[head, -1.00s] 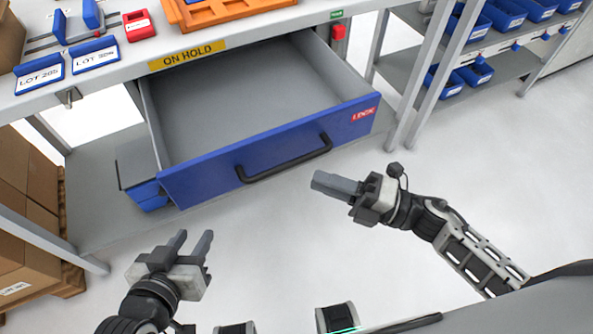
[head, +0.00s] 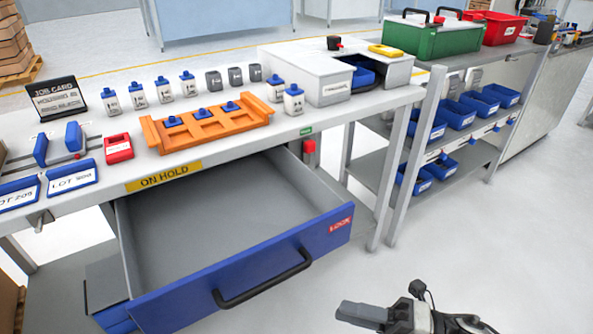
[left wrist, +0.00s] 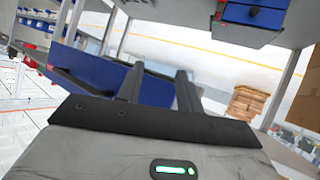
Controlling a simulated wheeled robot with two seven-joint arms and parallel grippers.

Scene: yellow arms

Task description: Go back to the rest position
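My right gripper (head: 345,311) shows at the bottom of the head view, in front of the open drawer's right end and apart from it. Its fingers point left and overlap from this side, so their gap is hidden. My left gripper is outside the head view. In the left wrist view my left gripper (left wrist: 157,82) has its two fingers apart with nothing between them. The open blue drawer (head: 245,275) with a black handle hangs under the bench and is empty where its inside shows.
The bench top (head: 330,118) holds an orange tray (head: 160,140), several small bottles and a white box (head: 325,85). A shelf rack (head: 402,165) with blue bins stands at the right. Cardboard boxes (left wrist: 306,95) show in the left wrist view. The floor right of the drawer is clear.

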